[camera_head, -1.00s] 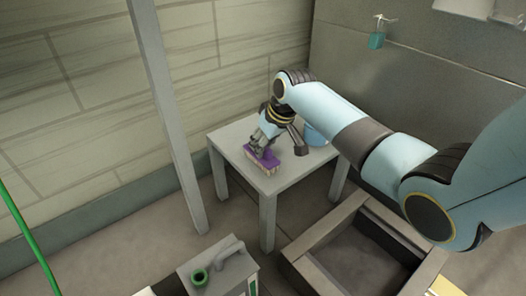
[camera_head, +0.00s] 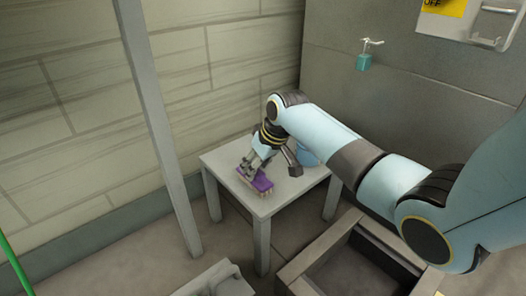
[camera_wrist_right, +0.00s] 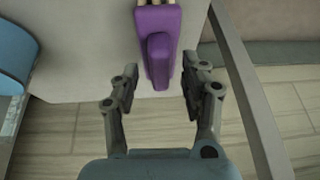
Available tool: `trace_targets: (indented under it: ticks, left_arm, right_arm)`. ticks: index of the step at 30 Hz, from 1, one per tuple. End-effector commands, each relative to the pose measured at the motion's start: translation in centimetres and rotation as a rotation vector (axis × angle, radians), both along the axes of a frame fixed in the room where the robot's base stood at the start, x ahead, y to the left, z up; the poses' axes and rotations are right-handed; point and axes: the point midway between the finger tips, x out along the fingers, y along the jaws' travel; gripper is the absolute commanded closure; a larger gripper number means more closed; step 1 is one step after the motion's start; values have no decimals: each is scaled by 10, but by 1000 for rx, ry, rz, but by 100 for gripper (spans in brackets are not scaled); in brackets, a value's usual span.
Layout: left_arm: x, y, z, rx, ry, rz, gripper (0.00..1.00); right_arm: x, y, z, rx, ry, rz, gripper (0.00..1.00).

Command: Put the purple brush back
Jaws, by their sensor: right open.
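The purple brush (camera_head: 262,183) lies on the small grey table (camera_head: 222,161), near its front left edge, with pale bristles showing below its purple back. In the right wrist view the brush (camera_wrist_right: 158,45) points toward the gripper, its raised purple grip lying between and just ahead of the fingers. My right gripper (camera_head: 250,168) is at the brush. In the right wrist view the gripper (camera_wrist_right: 158,88) is open, with clear gaps on both sides of the brush. My left gripper is not in view.
A blue container (camera_head: 306,155) stands on the table behind my right wrist. A grey open-topped frame (camera_head: 318,250) sits on the floor at the right. A grey post (camera_head: 160,130) rises left of the table. A teal padlock-like item (camera_head: 364,62) hangs on the wall hook.

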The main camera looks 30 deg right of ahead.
Motion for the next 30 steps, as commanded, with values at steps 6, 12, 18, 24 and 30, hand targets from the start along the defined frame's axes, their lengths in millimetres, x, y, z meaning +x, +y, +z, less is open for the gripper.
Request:
trace_targets:
  ticks: [6, 12, 18, 24, 30]
  left_arm:
    - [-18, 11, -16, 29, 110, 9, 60]
    - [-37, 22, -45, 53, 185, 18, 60]
    - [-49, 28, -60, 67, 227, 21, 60]
    - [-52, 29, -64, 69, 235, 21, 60]
    - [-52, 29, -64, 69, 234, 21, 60]
  right_arm:
    - [-15, -5, 54, -2, -9, -1, 55]
    - [-31, -10, 87, -1, -7, 1, 55]
    - [-40, -11, 101, 0, -3, -1, 55]
    - [-45, -11, 98, -1, 4, -1, 55]
    - [-140, -1, 38, -36, 104, -23, 55]
